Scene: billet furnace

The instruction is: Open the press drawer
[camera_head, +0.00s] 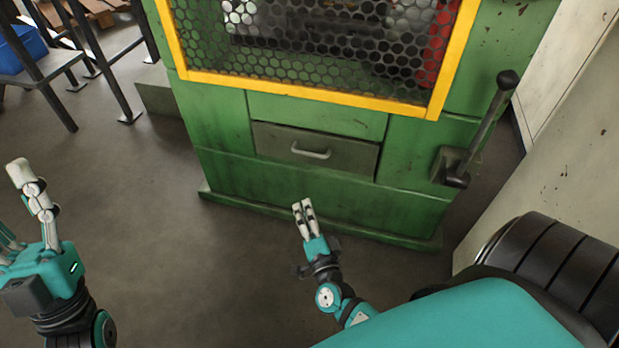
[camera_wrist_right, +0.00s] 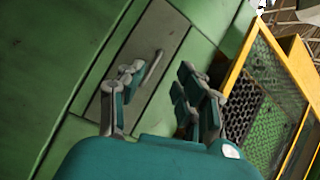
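The press drawer (camera_head: 345,155) is a dark grey panel low in the green press, and it looks flush and shut. Its light metal handle (camera_head: 311,153) is a horizontal bar. My right gripper (camera_head: 303,205) is in front of and below the drawer, apart from the handle. In the right wrist view the drawer (camera_wrist_right: 165,35) and the handle (camera_wrist_right: 152,68) show beyond the right gripper (camera_wrist_right: 155,88), whose fingers are spread and empty. My left gripper (camera_head: 12,200) is at the far left, away from the press. Its fingers look spread, partly cut off by the picture edge.
The green press (camera_head: 225,125) has a yellow-framed mesh guard (camera_head: 300,88) above the drawer and a lever (camera_head: 480,130) to its right. A pale cabinet (camera_head: 560,150) stands at the right. A metal stand with a blue bin (camera_head: 22,48) is at upper left. The floor before the press is clear.

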